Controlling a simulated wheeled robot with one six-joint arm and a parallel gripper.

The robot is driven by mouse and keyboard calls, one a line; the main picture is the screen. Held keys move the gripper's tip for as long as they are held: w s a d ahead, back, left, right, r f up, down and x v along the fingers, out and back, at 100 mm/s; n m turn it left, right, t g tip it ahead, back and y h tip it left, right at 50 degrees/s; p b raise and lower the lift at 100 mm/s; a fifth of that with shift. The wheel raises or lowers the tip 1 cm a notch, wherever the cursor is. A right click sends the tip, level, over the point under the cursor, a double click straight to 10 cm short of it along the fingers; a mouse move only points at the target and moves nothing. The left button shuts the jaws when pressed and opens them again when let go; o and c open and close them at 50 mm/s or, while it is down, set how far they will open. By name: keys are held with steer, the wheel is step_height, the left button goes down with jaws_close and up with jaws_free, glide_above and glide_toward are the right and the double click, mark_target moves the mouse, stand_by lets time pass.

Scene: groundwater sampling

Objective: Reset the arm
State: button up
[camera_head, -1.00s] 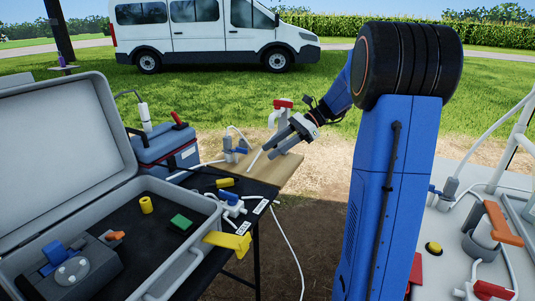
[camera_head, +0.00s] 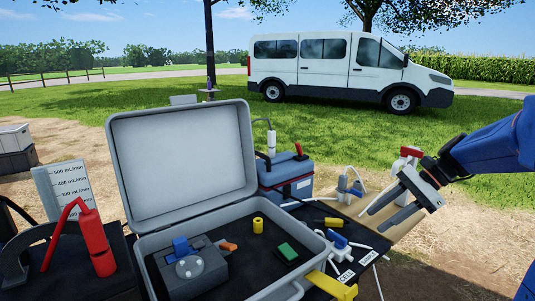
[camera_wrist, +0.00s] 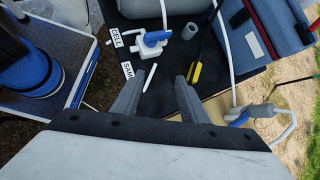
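My gripper (camera_head: 374,220) comes in from the right, over the right end of the black table. Its two fingers are apart with nothing between them; the wrist view shows this too (camera_wrist: 164,76). A white fitting with a red top (camera_head: 411,152) shows just behind the gripper; I cannot tell how far apart they are. Below the fingers is a black mat (camera_wrist: 160,95) with a blue-and-white valve (camera_wrist: 154,40), a yellow tool (camera_wrist: 196,71) and a small white stick (camera_wrist: 150,76).
An open grey case (camera_head: 180,150) stands left of the gripper, holding a yellow cylinder (camera_head: 258,225) and a green block (camera_head: 287,251). A blue cooler box (camera_head: 290,176) stands behind. A red extinguisher-like bottle (camera_head: 95,243) is at far left. A white van (camera_head: 335,68) is distant.

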steer(key=s+a+f+n+t+h, duration=0.1)
steer(key=s+f+n+t+h, duration=0.1)
steer(key=s+n, duration=0.5)
steer(key=s+a+f+n+t+h, duration=0.2)
steer(key=s+f+n+h, duration=0.3)
steer(key=s, duration=1.1)
steer(key=shift+a+n+h, duration=0.2)
steer(key=shift+n+h, duration=0.6)
steer(key=shift+n, duration=1)
steer(key=shift+c, duration=0.4)
